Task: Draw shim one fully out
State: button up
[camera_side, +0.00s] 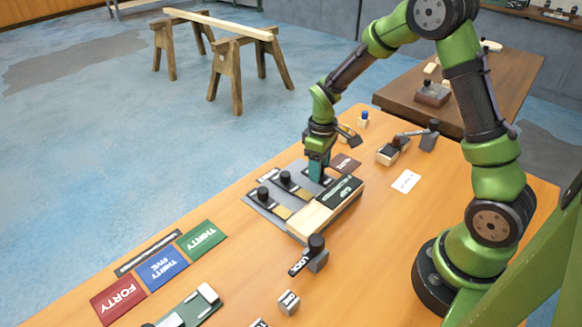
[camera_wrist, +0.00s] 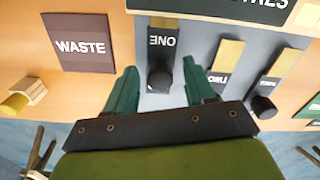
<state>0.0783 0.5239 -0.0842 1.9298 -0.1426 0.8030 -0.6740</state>
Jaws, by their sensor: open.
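Shim one is a dark strip labelled ONE (camera_wrist: 162,42) with a brass-coloured end and a black knob (camera_wrist: 160,75). It lies on the grey plate (camera_wrist: 200,40). My gripper (camera_wrist: 161,70) is open, with one teal finger on each side of the knob; I cannot tell whether either touches it. In the side view my gripper (camera_side: 318,172) points down at the far end of the plate and hides shim one there. Shim two (camera_wrist: 222,70) and shim three (camera_wrist: 270,85), similar strips with black knobs, lie to the right in the wrist view.
A brown WASTE mat (camera_wrist: 80,44) lies beside the plate. A wooden block with a dark label (camera_side: 312,218) borders the plate. A black LOCK piece (camera_side: 302,263) with a knob stands nearer. FORTY (camera_side: 118,300), THIRTY FIVE (camera_side: 161,268) and THIRTY (camera_side: 202,238) mats lie at left.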

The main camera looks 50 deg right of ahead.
aim_at(304, 170)
grip_shut()
jog(key=shift+w+r, duration=0.1)
jog(key=shift+w, duration=2.45)
grip_release()
jog(key=shift+r, duration=0.1)
notch_tip(304, 170, up, 17)
jog(key=shift+f, duration=0.2)
